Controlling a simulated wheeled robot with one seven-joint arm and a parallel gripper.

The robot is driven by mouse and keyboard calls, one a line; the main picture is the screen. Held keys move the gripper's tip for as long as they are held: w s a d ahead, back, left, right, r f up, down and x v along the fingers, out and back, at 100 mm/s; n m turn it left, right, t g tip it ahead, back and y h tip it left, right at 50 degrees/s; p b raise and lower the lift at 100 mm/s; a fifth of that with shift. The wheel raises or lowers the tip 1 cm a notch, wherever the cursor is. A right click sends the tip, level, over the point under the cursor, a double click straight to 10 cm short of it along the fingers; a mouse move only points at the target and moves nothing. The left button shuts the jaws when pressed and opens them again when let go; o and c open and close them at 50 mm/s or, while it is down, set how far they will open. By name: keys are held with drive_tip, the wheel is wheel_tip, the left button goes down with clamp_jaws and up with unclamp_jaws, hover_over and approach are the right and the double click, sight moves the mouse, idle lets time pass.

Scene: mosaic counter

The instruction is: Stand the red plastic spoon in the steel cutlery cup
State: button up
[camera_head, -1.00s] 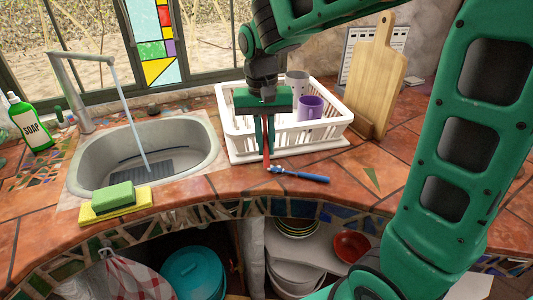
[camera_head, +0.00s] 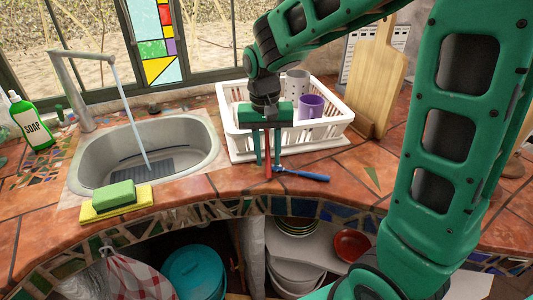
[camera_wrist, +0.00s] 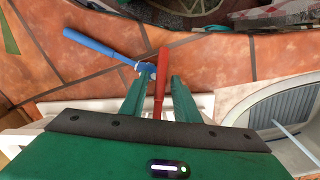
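The red plastic spoon (camera_head: 268,169) is at the counter's front, by the rack, its red length pointing toward the front edge. My gripper (camera_head: 268,164) points down over it with one finger on each side. In the wrist view the red handle (camera_wrist: 163,66) runs between my fingers (camera_wrist: 159,85), with a small gap on both sides, so my gripper is open. The spoon's far end is hidden by my gripper. A grey cup with dark holes, likely the steel cutlery cup (camera_head: 297,82), stands upright at the back of the white dish rack (camera_head: 325,133).
A blue-handled utensil (camera_head: 307,176) lies against or just beside the spoon. A purple mug (camera_head: 312,106) stands in the rack in front of the grey cup. A wooden board (camera_head: 375,80) leans at the right. The sink (camera_head: 95,160) with running water is left.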

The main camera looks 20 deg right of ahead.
idle(0.3)
drive_tip(key=r, duration=0.7)
drive_tip(key=w+r, duration=0.1)
drive_tip(key=r, duration=0.2)
drive_tip(key=shift+a+r, duration=0.25)
drive_tip(key=shift+r, duration=0.15)
drive_tip(key=s+d+f+m, duration=0.1)
drive_tip(key=s+d+f, duration=0.2)
drive_tip(key=s+d, duration=0.95)
drive_tip(key=s+d+f, duration=0.2)
drive_tip(key=s, duration=0.4)
drive_tip(key=s+d+f+m, duration=0.1)
drive_tip(key=s+d+f, duration=0.2)
drive_tip(key=s, duration=0.3)
drive_tip(key=shift+s+f+y, duration=0.2)
drive_tip(key=shift+f+y, duration=0.1)
drive_tip(key=shift+y, duration=0.1)
drive_tip(key=shift+d, duration=0.1)
